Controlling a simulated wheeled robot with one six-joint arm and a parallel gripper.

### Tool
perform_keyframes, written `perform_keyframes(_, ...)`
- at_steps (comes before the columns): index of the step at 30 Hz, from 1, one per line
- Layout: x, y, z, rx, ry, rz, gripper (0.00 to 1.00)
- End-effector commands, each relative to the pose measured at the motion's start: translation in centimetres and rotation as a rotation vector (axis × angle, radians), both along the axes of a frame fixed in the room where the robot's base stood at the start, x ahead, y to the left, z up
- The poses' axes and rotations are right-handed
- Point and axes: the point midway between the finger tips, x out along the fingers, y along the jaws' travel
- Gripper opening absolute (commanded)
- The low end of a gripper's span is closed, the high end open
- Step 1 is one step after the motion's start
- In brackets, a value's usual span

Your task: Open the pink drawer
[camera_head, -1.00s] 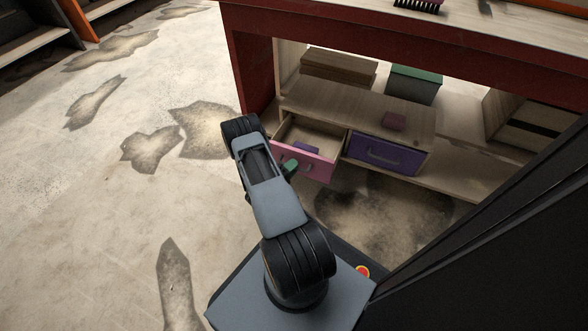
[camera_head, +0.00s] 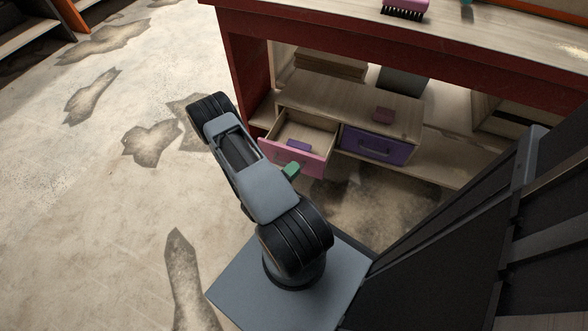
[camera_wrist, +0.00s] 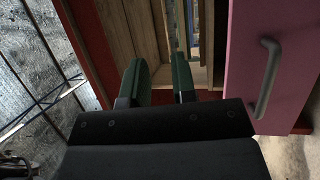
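The pink drawer (camera_head: 288,160) is pulled part way out of the low wooden cabinet, with a small purple block (camera_head: 299,146) inside. In the wrist view its pink front (camera_wrist: 268,50) fills the right side, with a grey bar handle (camera_wrist: 267,78) on it. My gripper (camera_wrist: 158,62) has two green fingers, spread apart with nothing visible between them. They are left of the handle in the wrist view and not around it. In the head view a green finger (camera_head: 291,170) shows just before the drawer front; my arm hides the rest of the gripper.
A closed purple drawer (camera_head: 375,147) is to the right of the pink one. Floor (camera_head: 90,220) at left is clear.

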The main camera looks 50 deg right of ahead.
Motion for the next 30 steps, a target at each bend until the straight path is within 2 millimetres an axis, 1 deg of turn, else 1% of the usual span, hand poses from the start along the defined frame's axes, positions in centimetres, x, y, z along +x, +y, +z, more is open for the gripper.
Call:
perform_keyframes(3,-0.6,0.6,0.3,0.002,0.002,0.001,0.25)
perform_keyframes(8,-1.0,0.9,0.3,0.002,0.001,-0.002,0.25)
perform_keyframes(26,-1.0,0.9,0.3,0.003,0.0,-0.001,0.25)
perform_keyframes(28,-0.9,0.8,0.6,0.001,-0.001,-0.015,0.25)
perform_keyframes(30,-0.7,0.5,1.6,-0.002,-0.002,-0.067,0.25)
